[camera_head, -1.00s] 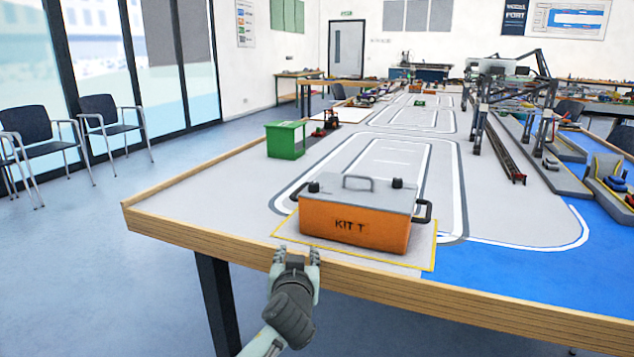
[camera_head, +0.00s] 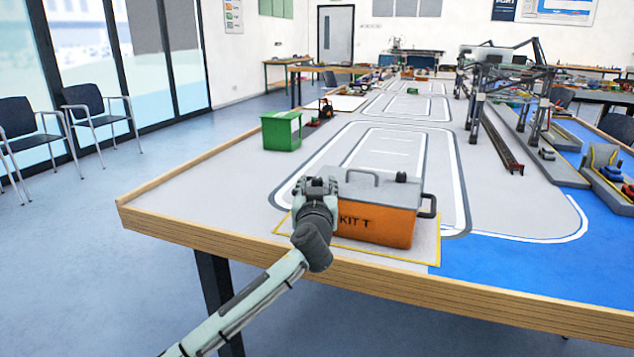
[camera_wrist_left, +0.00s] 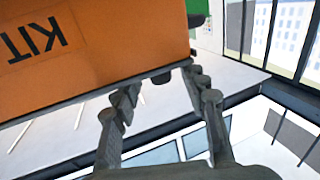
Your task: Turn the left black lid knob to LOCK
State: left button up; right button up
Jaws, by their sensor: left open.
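The orange kit box (camera_head: 376,223) with a grey lid (camera_head: 366,190) stands near the table's front edge. A black right lid knob (camera_head: 401,177) and a grey lid handle (camera_head: 355,171) show on top. My left gripper (camera_head: 319,184) is at the box's left end at lid height and hides the left knob in the head view. In the left wrist view, the dark left knob (camera_wrist_left: 161,77) shows at the lid's edge, in the gap between my open fingertips. I cannot tell whether they touch it. My right gripper is out of view.
The box stands on a yellow-outlined mat (camera_head: 428,251). A black side handle (camera_head: 428,206) sticks out at its right end. A green bin (camera_head: 281,131) stands further back on the left. The table's left part (camera_head: 210,182) is clear. Crane models (camera_head: 500,90) stand at the back right.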

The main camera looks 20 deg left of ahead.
pick_arm(q)
jog(key=shift+w+a, duration=0.1)
jog(key=shift+w, duration=0.2)
grip_shut()
